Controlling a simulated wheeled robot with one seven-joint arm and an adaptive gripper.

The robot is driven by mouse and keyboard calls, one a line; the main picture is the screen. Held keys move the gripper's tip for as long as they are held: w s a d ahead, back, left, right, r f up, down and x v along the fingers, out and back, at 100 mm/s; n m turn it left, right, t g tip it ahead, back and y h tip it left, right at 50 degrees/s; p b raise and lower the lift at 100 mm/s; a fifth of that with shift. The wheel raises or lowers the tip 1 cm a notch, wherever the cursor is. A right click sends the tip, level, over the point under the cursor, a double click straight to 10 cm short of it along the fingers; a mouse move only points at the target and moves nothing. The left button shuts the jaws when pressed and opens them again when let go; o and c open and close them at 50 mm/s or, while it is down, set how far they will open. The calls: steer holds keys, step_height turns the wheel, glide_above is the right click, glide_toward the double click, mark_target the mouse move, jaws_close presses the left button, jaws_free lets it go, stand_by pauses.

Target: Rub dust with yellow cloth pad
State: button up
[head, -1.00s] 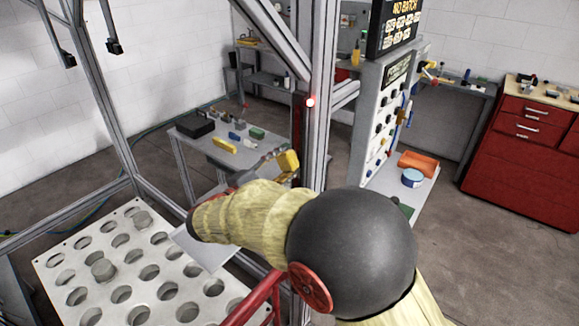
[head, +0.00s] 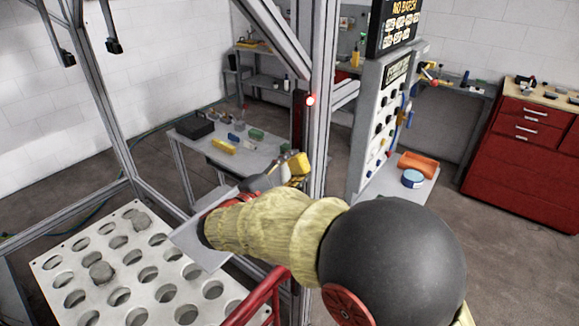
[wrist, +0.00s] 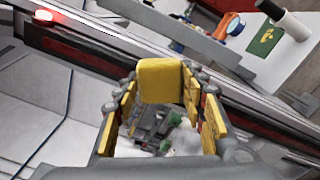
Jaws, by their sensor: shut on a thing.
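A yellow cloth pad (head: 299,164) is held at the tip of my gripper (head: 284,172), in front of the metal post in the head view. In the wrist view the pad (wrist: 160,80) sits between the fingertips of my gripper (wrist: 161,76), which is shut on it. The fingers have yellow inner faces and grey links. The pad is held in the air; I cannot see it touching any surface.
A metal post (head: 318,130) with a lit red lamp (head: 310,100) stands close beside my gripper. A holed plate (head: 105,262) lies at the lower left. Behind stands a table (head: 205,160) with small parts. A control panel (head: 380,125) and red cabinet (head: 520,150) are right.

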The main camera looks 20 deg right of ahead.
steer(key=shift+d+f+b, duration=0.1)
steer(key=shift+f+b, duration=0.9)
steer(key=shift+f, duration=0.45)
steer(key=shift+w+a, duration=1.3)
steer(key=shift+w, duration=0.3)
steer(key=shift+s+d+r, duration=0.1)
steer(key=shift+s, duration=0.05)
steer(key=shift+s+d+b, duration=0.25)
steer(key=shift+s+d, duration=0.35)
steer(key=shift+s, duration=0.15)
steer(key=shift+s+d+b, duration=0.25)
steer(key=shift+s+d, duration=0.3)
steer(key=shift+s, duration=0.2)
steer(key=shift+v, duration=2.95)
steer(key=shift+a, duration=0.1)
